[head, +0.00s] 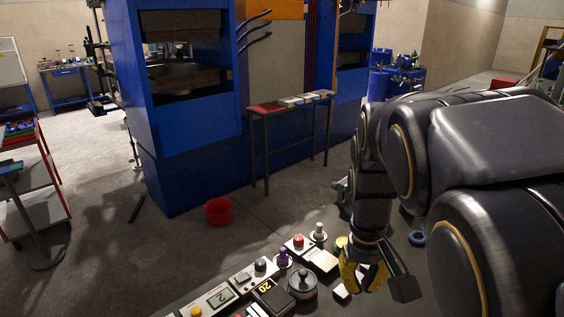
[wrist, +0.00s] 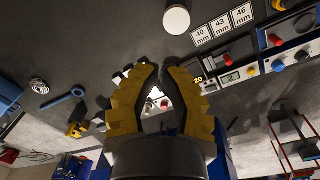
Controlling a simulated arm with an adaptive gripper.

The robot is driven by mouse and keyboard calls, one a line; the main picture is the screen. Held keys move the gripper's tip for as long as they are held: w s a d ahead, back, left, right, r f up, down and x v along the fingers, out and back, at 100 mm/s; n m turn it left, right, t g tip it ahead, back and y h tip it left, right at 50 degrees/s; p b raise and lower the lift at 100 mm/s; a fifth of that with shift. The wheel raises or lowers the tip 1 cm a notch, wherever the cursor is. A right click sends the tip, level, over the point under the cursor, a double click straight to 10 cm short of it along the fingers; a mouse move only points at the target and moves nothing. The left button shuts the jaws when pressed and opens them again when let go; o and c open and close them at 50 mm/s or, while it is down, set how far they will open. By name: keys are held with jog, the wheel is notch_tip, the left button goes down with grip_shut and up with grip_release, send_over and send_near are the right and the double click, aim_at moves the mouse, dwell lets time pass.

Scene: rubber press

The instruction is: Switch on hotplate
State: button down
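The hotplate is hard to single out. A dark unit (head: 272,295) with a yellow "20" display lies on the bench in the head view, beside a round lidded metal pot (head: 302,283). A grey box with a "2" display (head: 221,297) stands left of it, and the wrist view also shows this display (wrist: 231,77). I cannot tell which of these is the hotplate or whether it is on. My gripper (head: 362,283) has yellow fingers and is right of the pot, over the bench. In the wrist view its fingertips (wrist: 161,67) stand slightly apart, with nothing held between them.
A red knob (head: 299,241), a purple-topped item (head: 283,257) and a white-topped item (head: 319,232) crowd the bench near the pot. Number labels (wrist: 221,25) lie on the bench. A blue press (head: 190,150) and a red bucket (head: 218,211) stand beyond it.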

jog(key=w+a+f+n, duration=0.2)
jog(key=w+a+f, duration=0.1)
jog(key=w, duration=0.7)
jog(key=n+t+y, duration=0.2)
jog(key=n+y, duration=0.2)
jog(key=n, duration=0.2)
send_over(239, 277)
jog(key=s+d, duration=0.2)
jog(key=d, duration=0.1)
notch_tip(239, 277, down, 12)
jog(key=shift+w+d, duration=0.2)
jog(key=shift+w, duration=0.05)
jog(key=shift+f, duration=0.2)
jog(key=x, duration=0.8)
jog(key=s+x, duration=0.1)
jog(key=x, duration=0.3)
jog(key=shift+w+d+f, duration=0.1)
jog(key=shift+d+f, duration=0.2)
jog(key=shift+f, duration=0.7)
jog(key=shift+a+h, duration=0.1)
jog(key=shift+h, duration=0.2)
